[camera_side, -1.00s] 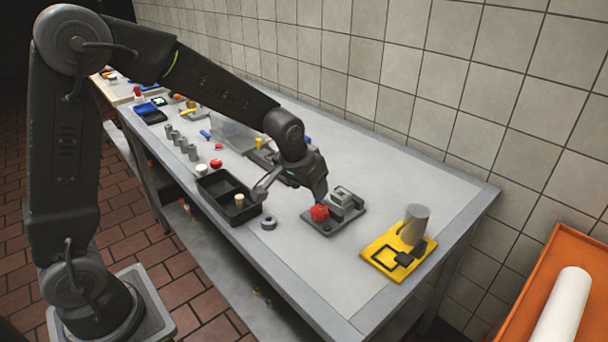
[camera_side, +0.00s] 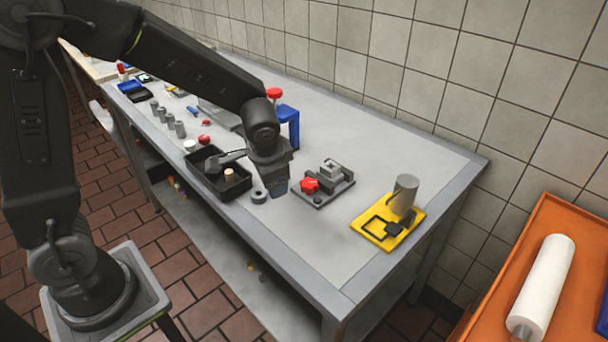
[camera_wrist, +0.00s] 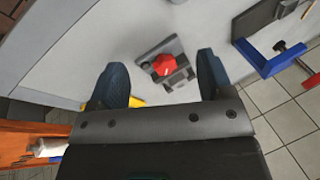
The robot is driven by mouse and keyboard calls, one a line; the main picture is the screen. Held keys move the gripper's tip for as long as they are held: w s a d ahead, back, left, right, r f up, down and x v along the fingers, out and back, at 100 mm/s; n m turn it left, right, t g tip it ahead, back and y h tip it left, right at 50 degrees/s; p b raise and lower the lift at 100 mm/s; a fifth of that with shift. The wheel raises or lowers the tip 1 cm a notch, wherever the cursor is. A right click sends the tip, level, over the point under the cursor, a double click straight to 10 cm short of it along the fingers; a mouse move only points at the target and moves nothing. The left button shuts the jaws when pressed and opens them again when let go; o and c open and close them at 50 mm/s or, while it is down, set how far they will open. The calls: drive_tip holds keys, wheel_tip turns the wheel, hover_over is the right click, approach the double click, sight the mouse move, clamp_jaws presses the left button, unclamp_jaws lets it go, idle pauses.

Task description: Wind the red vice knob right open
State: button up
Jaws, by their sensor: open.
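The red vice knob (camera_side: 309,185) sits on the near-left side of a small grey vice (camera_side: 331,171), on a dark base plate on the table. In the wrist view the knob (camera_wrist: 163,64) shows between and beyond my fingertips, with its lobed top facing me. My gripper (camera_side: 276,186) is above the table, to the left of the knob and apart from it. In the wrist view my gripper (camera_wrist: 160,75) has its two dark blue fingers wide apart with nothing between them. How far the vice jaws are open is too small to tell.
A yellow plate (camera_side: 366,226) with a grey cylinder (camera_side: 404,194) stands right of the vice. A black tray (camera_side: 207,185) and a grey ring (camera_side: 259,196) lie to the left. A blue bracket (camera_side: 288,113) with a red-topped screw stands behind my gripper. Table behind the vice is clear.

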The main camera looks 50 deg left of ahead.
drive_tip(key=s+a+f+m+y, duration=0.1)
drive_tip(key=m, duration=0.2)
drive_tip(key=s+a+f+m+t+y, duration=0.1)
drive_tip(key=s+a+m+y, duration=0.1)
drive_tip(key=m, duration=0.2)
drive_tip(key=s+a+f+m+t+y, duration=0.1)
drive_tip(key=m, duration=0.3)
drive_tip(key=shift+s+a+f+y, duration=0.15)
drive_tip(key=shift+s+f+y, duration=0.15)
drive_tip(key=shift+s, duration=0.1)
drive_tip(key=m+t, duration=0.1)
drive_tip(key=m, duration=0.2)
drive_tip(key=shift+a, duration=0.15)
drive_tip(key=m+t, duration=0.1)
drive_tip(key=m, duration=0.1)
drive_tip(key=m+t, duration=0.1)
drive_tip(key=shift+w+r+m, duration=0.2)
drive_tip(key=shift+w+m, duration=0.1)
drive_tip(key=shift+m, duration=0.1)
drive_tip(key=w+d+m+t+h, duration=0.1)
drive_tip(key=d+m+t+h, duration=0.15)
drive_tip(key=m, duration=0.35)
drive_tip(key=m+t+h, duration=0.3)
drive_tip(key=m, duration=0.4)
approach(308, 183)
drive_tip(key=shift+h, duration=0.25)
drive_tip(key=x, duration=0.9)
drive_tip(key=shift+w+a, duration=0.15)
drive_tip(key=shift+w, duration=0.1)
